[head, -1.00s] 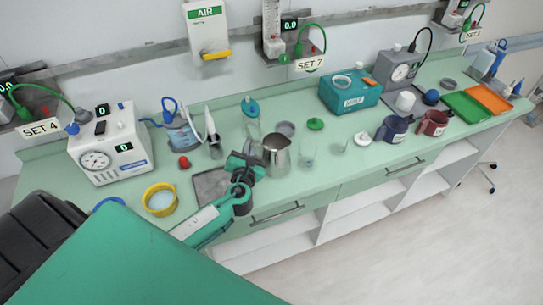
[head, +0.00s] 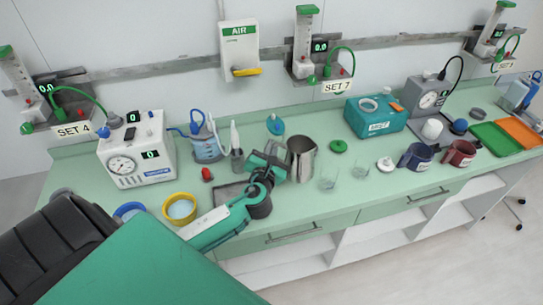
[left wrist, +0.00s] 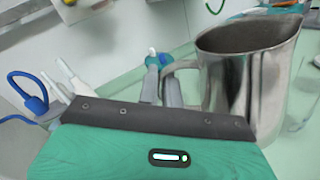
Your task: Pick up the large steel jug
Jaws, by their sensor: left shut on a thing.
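The large steel jug (head: 301,160) is upright, with its open mouth up and its handle toward my left gripper. It appears held a little above the green counter. My left gripper (head: 284,161) is shut on the jug's handle, from the left side. In the left wrist view the jug (left wrist: 255,75) fills the right side, and its handle meets the fingers of my gripper (left wrist: 165,85). My right gripper is in neither view.
Two clear glasses (head: 328,181) (head: 360,169) stand right of the jug. A green lid (head: 338,146) is behind them. A teal box (head: 376,120) and blue (head: 417,157) and red (head: 460,153) mugs are farther right. A yellow-rimmed bowl (head: 180,209) is at left.

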